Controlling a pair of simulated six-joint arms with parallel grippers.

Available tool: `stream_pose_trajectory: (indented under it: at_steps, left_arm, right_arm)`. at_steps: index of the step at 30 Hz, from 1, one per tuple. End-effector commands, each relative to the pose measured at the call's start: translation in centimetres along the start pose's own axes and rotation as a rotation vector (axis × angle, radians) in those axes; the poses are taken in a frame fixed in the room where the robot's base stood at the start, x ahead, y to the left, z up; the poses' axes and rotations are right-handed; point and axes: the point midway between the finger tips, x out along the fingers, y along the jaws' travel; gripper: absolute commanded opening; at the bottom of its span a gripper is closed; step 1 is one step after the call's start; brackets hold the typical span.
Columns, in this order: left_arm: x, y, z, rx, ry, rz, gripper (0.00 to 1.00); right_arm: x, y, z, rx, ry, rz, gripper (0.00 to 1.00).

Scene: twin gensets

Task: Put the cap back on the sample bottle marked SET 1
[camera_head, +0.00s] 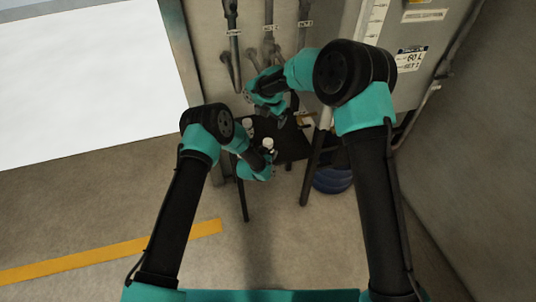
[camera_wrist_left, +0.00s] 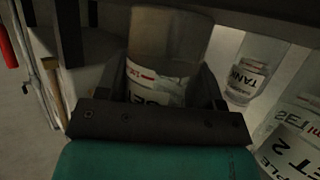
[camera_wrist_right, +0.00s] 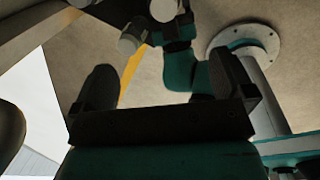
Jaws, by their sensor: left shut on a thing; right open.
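My left gripper (camera_head: 260,162) is shut on a clear bottle (camera_wrist_left: 168,45) with a white label. Red print and a partial "SE" show on it, but the number is hidden. In the head view the held bottle's pale top (camera_head: 268,144) shows; I cannot tell if it is capped. My right gripper (camera_head: 266,96) is open, above and beyond the left one. In the right wrist view its fingers (camera_wrist_right: 163,78) have nothing between them, with two pale round tops (camera_wrist_right: 165,9) beyond. I cannot pick out a loose cap.
Another pale-topped bottle (camera_head: 248,124) stands near the held one. In the left wrist view, a bottle marked TANK (camera_wrist_left: 246,72) and one marked SET 2 (camera_wrist_left: 294,148) stand at right. A dark stand (camera_head: 293,146), pipes (camera_head: 268,38) and a blue container (camera_head: 333,180) are close by.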

Motion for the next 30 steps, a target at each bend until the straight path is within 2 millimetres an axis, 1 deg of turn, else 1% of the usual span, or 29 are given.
stream_pose_trajectory:
  at_steps: [1, 4, 12, 13, 21, 22, 30]
  left_arm:
    - [0.0, -0.01, -0.03, 0.0, 0.001, 0.0, 0.0]
    - [0.0, -0.01, -0.03, 0.0, 0.001, 0.0, 0.0]
    - [0.0, -0.01, -0.03, 0.0, 0.001, 0.0, 0.0]
    - [0.0, -0.01, -0.03, 0.0, 0.001, 0.0, 0.63]
    - [0.0, -0.01, -0.02, 0.0, 0.0, 0.0, 0.89]
    - [0.0, -0.01, -0.01, 0.0, 0.0, 0.0, 0.91]
    - [-0.08, -0.01, -0.01, 0.0, 0.0, 0.0, 0.91]
  right_arm:
    - [-0.46, 0.02, -0.03, 0.0, 0.0, 0.001, 1.0]
    - [-0.97, 0.02, -0.03, 0.0, 0.0, 0.001, 1.0]
    - [-1.06, 0.0, -0.04, 0.0, 0.0, 0.0, 1.0]
    - [-1.06, 0.01, -0.04, 0.0, 0.0, 0.0, 1.0]
    - [-1.04, 0.0, -0.04, 0.0, 0.0, 0.0, 1.0]
    - [-1.04, 0.0, -0.04, 0.0, 0.0, 0.0, 1.0]
    - [-1.03, 0.0, -0.04, 0.0, 0.0, 0.0, 1.0]
